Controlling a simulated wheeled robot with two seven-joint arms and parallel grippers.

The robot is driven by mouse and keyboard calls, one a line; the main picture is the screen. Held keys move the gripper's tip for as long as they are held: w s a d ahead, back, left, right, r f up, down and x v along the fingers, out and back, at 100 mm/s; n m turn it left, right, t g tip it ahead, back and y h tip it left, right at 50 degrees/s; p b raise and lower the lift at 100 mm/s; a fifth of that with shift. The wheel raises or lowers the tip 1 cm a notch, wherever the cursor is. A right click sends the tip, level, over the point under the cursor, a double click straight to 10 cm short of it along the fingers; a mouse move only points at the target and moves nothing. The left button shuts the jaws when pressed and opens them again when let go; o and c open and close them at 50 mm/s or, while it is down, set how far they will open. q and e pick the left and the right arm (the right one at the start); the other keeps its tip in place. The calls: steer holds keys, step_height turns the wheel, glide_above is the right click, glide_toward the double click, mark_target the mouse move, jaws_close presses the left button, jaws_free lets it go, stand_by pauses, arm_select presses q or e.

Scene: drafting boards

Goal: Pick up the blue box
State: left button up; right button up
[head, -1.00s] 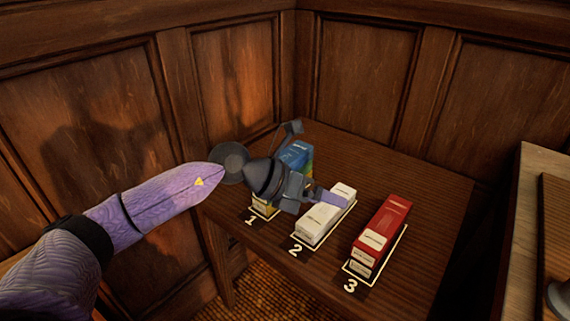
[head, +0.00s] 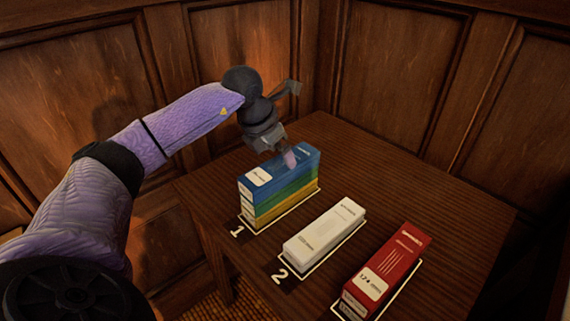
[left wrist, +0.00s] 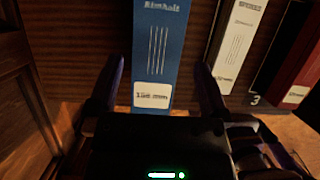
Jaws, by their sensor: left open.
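The blue box (head: 272,172) lies on top of a stack at spot 1, above a green box (head: 285,190) and a yellow box (head: 280,205). In the left wrist view the blue box (left wrist: 162,50) runs lengthwise between my fingers, its white label towards me. My left gripper (head: 287,158) is open over the blue box, with one purple finger showing near its top. In the left wrist view the left gripper (left wrist: 158,80) has one finger on each side of the box, with gaps. How far down the fingers reach is hard to tell. My right gripper is out of view.
A white box (head: 325,228) lies at spot 2 and a red box (head: 388,268) at spot 3, on the wooden table (head: 420,195). Panelled walls (head: 395,75) close in the back and left. The table's back right is clear.

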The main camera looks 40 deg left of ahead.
mark_target(281, 163)
arm_select(q)
steer(key=b+x, duration=0.1)
steer(key=x, duration=0.1)
steer(key=b+x, duration=0.1)
steer(key=x, duration=0.2)
steer(key=shift+s+a+f, duration=0.15)
steer(key=shift+s+f, duration=0.05)
steer(key=shift+w, duration=0.1)
steer(key=shift+r, duration=0.15)
steer(key=c, duration=1.3)
